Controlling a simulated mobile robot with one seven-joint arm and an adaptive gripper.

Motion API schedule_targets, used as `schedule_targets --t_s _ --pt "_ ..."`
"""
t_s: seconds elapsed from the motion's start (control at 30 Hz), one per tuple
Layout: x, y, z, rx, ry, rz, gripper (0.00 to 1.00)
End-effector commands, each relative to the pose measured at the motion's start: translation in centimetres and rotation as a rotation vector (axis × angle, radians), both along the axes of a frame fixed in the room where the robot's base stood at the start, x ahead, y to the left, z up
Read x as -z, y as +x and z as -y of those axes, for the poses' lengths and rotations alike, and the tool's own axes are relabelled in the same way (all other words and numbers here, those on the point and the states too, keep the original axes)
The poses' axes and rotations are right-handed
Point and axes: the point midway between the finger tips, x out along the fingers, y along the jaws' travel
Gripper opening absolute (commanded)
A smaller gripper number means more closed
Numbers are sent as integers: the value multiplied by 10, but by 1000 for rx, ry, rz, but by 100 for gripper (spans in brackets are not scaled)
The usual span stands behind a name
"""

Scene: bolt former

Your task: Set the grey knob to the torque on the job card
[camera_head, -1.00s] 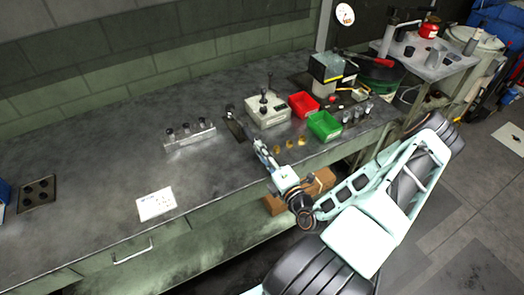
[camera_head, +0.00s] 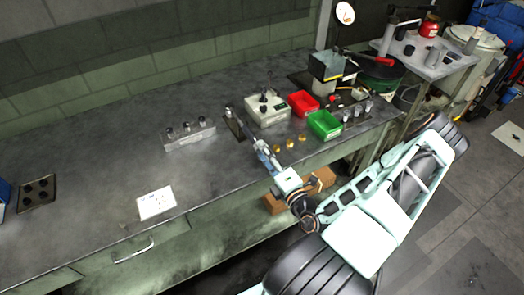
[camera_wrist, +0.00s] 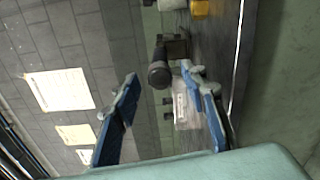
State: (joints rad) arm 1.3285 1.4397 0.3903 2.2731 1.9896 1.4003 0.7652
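The job card (camera_head: 156,203), a white sheet, lies flat near the bench's front edge; its print is too small to read. A dark grey cylindrical knob (camera_wrist: 160,72) on a small block shows in the wrist view. In the head view it seems to be the grey piece (camera_head: 230,110) by a dark base plate (camera_head: 236,129). My gripper (camera_head: 252,139) points at it from the front of the bench. Its blue fingers (camera_wrist: 160,80) are apart in the wrist view, with the knob in the gap between their tips. I cannot tell that either finger touches it. The knob's scale is not readable.
A pale control box (camera_head: 267,111) with black-knobbed levers stands just beyond. Red (camera_head: 303,103) and green (camera_head: 325,125) bins are to its right, with several brass pieces (camera_head: 290,145) before them. A rack of dark-topped pieces (camera_head: 189,135) stands left. The bench's middle left is clear.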

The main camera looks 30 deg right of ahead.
Motion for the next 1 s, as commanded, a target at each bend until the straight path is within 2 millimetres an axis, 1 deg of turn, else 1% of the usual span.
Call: schedule_targets --t_s 0.03,0.2,0.3,0.4,0.53,1.0 --pt "1 -9 1 1 2 -3 40" --pt "1 -38 2 1 2 -3 40" --pt "1 -51 3 1 0 -2 40" --pt "0 -58 2 0 0 -1 40" --pt "0 -61 2 0 0 -1 40" --pt "0 -60 0 -13 -11 -1 40"
